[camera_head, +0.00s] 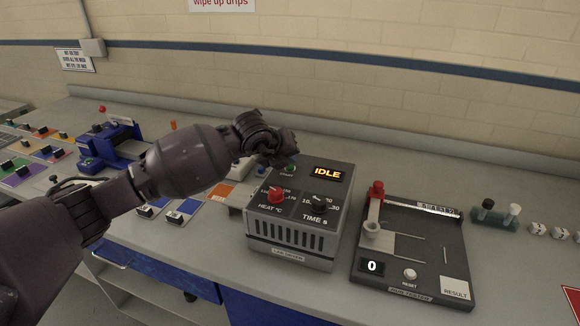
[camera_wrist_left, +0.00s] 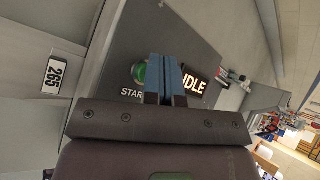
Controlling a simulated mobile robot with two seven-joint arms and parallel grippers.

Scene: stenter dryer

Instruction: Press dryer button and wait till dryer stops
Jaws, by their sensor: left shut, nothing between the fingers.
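The grey dryer (camera_head: 290,240) stands on the bench in the middle of the head view. Its display (camera_head: 327,173) reads IDLE in orange. A green START button (camera_head: 291,169) is at the top left of its panel; it also shows in the left wrist view (camera_wrist_left: 139,73). A red HEAT knob (camera_head: 275,195) and a black TIME knob (camera_head: 319,204) sit below. My left gripper (camera_head: 287,158) is over the panel's upper left, close to the button. In the left wrist view its blue fingers (camera_wrist_left: 166,75) are shut and empty, beside the button. Whether they touch the panel I cannot tell.
A black rub tester (camera_head: 420,280) with a small 0 display stands to the right of the dryer. A blue device (camera_head: 110,145) and several coloured pads with black knobs lie to the left. A wall is behind the bench. Some bench right of the dryer is free.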

